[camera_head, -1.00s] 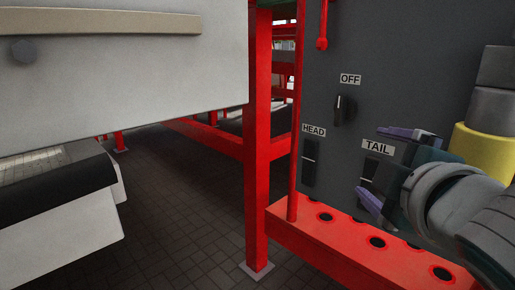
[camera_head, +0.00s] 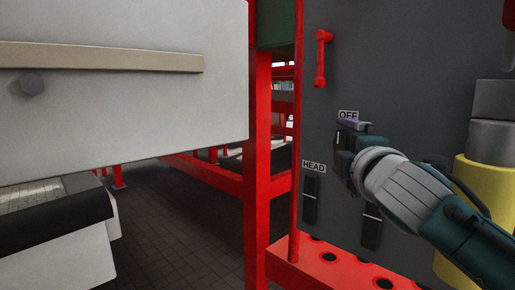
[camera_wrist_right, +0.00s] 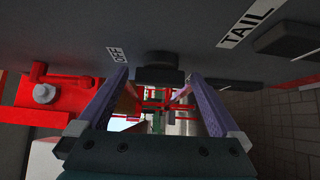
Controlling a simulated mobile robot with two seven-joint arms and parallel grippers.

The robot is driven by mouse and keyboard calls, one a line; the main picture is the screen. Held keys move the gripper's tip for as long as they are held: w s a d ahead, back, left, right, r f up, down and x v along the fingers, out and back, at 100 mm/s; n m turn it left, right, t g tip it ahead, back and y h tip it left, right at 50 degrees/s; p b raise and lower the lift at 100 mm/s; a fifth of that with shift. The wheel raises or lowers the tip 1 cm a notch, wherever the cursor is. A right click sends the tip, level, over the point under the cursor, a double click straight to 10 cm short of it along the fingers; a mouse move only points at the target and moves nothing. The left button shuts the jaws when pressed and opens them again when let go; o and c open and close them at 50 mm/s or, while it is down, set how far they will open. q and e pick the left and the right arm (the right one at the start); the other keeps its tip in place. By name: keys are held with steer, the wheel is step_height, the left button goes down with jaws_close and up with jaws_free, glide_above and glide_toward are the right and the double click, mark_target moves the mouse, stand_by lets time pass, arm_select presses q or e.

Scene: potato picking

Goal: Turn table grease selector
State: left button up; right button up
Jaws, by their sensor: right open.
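The dark selector knob (camera_wrist_right: 158,70) sticks out from the grey panel (camera_head: 425,70) beside the OFF label (camera_head: 348,115). My right gripper (camera_head: 347,138) is at the panel just below that label and mostly hides the knob in the head view. In the right wrist view, my open right gripper (camera_wrist_right: 157,80) has its two purple fingers on either side of the knob. Gaps seem to show between fingers and knob; contact cannot be told. My left gripper is not in view.
Below are the HEAD switch (camera_head: 310,200) and the TAIL switch (camera_head: 371,228). A red handle (camera_head: 321,60) hangs above left of the selector. A red frame post (camera_head: 257,170) and a perforated red beam (camera_head: 330,262) border the panel. A yellow cylinder (camera_head: 480,190) stands at right.

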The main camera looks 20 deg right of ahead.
steer(key=shift+c, duration=0.2)
steer(key=c, duration=1.3)
steer(key=shift+o, duration=0.2)
steer(key=shift+r+p, duration=0.2)
steer(key=shift+p, duration=0.3)
steer(key=n+g+p, duration=0.1)
steer(key=g+p, duration=0.1)
steer(key=p, duration=0.5)
steer(key=r+n+g+p, duration=0.1)
steer(key=n+g+p, duration=0.1)
steer(key=p, duration=0.5)
steer(key=shift+w+n+y+p, duration=0.15)
steer(key=shift+n+y+p, duration=0.15)
steer(key=shift+y+p, duration=0.1)
steer(key=shift+f+g+p, duration=0.15)
steer(key=shift+g+p, duration=0.25)
steer(key=shift+p, duration=0.05)
steer(key=shift+f, duration=0.15)
steer(key=o, duration=1.3)
